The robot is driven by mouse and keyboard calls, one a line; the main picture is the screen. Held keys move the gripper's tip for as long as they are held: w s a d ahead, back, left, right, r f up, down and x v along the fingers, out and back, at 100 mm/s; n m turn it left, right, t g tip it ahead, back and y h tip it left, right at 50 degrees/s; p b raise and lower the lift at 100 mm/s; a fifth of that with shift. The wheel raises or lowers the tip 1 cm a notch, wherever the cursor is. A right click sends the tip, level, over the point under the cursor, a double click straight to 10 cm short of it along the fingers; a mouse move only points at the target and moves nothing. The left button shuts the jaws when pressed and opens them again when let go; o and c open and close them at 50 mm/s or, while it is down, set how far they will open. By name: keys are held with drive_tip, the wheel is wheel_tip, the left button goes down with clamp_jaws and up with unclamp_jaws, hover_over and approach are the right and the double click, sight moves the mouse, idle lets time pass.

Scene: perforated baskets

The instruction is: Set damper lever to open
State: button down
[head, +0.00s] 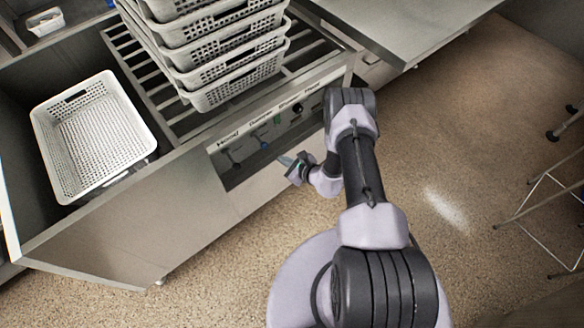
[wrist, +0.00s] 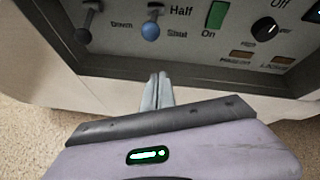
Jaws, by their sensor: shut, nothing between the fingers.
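The damper lever has a blue knob (wrist: 151,31) and hangs downward from its pivot in the wrist view. Its knob is beside the small "Shut" label, with "Half" higher to the right; an "Open" label is not visible. In the head view the blue knob (head: 262,144) is small on the recessed panel, under the "Damper" heading. My gripper (wrist: 158,84) is shut and empty, its fingertips below the blue knob and apart from it in the picture. In the head view my gripper (head: 286,160) is in front of the panel, to the lower right of the knob.
A dark-knobbed lever (wrist: 83,35) stands left of the damper lever. A green switch (wrist: 216,14) and a black dial (wrist: 265,28) are to its right. Stacked grey baskets (head: 220,85) stand above the panel; a white basket (head: 60,165) sits left. Floor in front is clear.

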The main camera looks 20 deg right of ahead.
sight(260, 140)
drive_tip(key=w+a, duration=0.1)
drive_tip(key=w+r, duration=0.1)
drive_tip(key=w+a+b, duration=0.1)
drive_tip(key=shift+w+a+r, duration=0.25)
drive_tip(key=shift+a+r, duration=0.1)
drive_tip(key=shift+r, duration=0.1)
